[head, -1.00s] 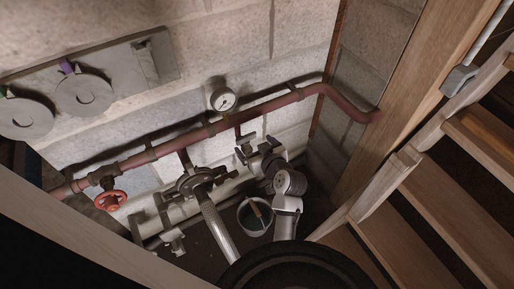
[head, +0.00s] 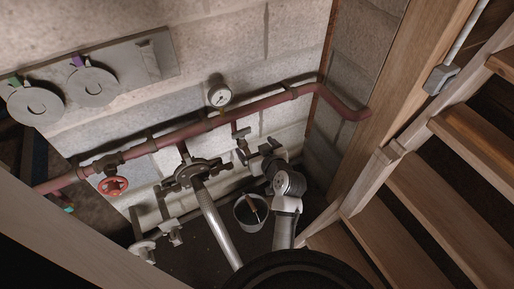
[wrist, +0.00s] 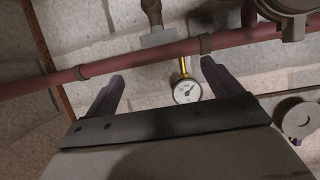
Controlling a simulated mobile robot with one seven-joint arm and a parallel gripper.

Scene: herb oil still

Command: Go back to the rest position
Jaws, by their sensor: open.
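My gripper (wrist: 162,70) shows in the wrist view with its two dark fingers spread apart and nothing between them. Beyond the fingers run the red pipe (wrist: 130,63) and a round white pressure gauge (wrist: 187,92) on a brass stem.
A red handwheel (head: 114,186) is on the pipe's left part. A bucket (head: 241,219) with a handled item stands on the floor near my arm. Wooden stairs (head: 430,211) rise at the right. A wall panel (head: 124,66) with round discs hangs upper left.

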